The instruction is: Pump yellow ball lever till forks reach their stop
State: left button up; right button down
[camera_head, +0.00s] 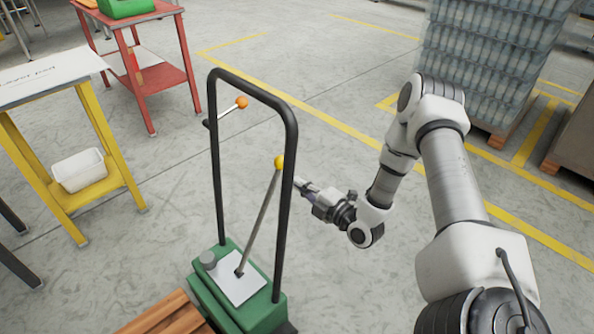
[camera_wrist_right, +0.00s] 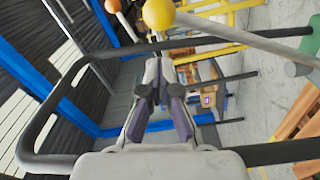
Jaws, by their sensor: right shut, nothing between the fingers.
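The yellow ball (camera_head: 280,162) tops a grey lever (camera_head: 258,222) that rises at a tilt from the green base (camera_head: 240,300) of a hand truck. It also shows at the top of the right wrist view (camera_wrist_right: 158,14). My right gripper (camera_head: 300,183) is shut and empty, just right of the black frame's right upright and a little below the ball's height in the picture. In the wrist view its fingertips (camera_wrist_right: 159,66) point toward the ball, with a gap between. The forks cannot be made out. My left gripper is not in view.
A black hoop frame (camera_head: 216,160) stands around the lever. An orange ball (camera_head: 241,103) sits on another handle there. Wooden slats (camera_head: 165,315) lie at the base. A yellow table (camera_head: 95,190) and red table (camera_head: 160,80) stand left; a bottle pallet (camera_head: 490,60) stands behind.

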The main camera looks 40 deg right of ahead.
aim_at(280, 171)
jog(key=w, duration=0.2)
jog(key=w+b, duration=0.1)
jog(key=w, duration=0.2)
jog(key=w+a, duration=0.1)
jog(key=w, duration=0.1)
jog(key=shift+w, duration=0.3)
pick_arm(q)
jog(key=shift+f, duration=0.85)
pick_arm(e)
jog(key=shift+d, duration=0.1)
